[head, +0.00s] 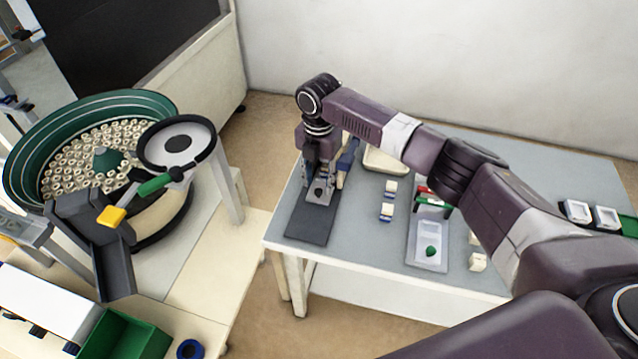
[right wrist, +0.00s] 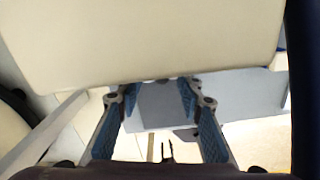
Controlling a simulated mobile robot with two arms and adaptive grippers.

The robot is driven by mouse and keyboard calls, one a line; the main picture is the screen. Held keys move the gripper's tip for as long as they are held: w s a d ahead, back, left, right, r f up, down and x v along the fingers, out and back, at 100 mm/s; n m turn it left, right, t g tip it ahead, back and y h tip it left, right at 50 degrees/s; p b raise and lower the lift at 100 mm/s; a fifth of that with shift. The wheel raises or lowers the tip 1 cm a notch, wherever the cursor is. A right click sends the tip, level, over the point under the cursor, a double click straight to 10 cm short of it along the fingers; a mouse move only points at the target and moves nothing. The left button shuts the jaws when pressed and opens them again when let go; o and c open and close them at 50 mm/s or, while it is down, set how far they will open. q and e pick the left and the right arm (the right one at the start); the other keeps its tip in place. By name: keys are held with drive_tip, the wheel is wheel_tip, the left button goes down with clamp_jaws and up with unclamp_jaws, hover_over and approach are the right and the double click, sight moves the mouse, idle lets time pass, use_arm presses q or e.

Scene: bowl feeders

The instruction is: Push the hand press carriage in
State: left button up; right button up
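The hand press stands at the left end of the grey-topped table. Its dark base plate (head: 312,226) sticks out toward the table's front edge, and a blue upright part (head: 347,160) shows behind it. My right gripper (head: 320,186) points down over the back part of this plate. The carriage is largely hidden by the gripper, and I cannot tell whether they touch. In the right wrist view the blue-padded fingers (right wrist: 160,112) stand apart with nothing gripped between them. A large cream surface (right wrist: 150,40) fills the top of that view. My left gripper is not in view.
Small white-and-blue blocks (head: 388,200) and a pale tray (head: 428,245) with a green piece lie right of the press. A bowl feeder (head: 90,105) full of small rings stands at the left. A floor gap separates its bench from the table.

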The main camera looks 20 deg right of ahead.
wheel_tip(320, 180, up, 10)
drive_tip(key=shift+r, duration=0.2)
idle(0.6)
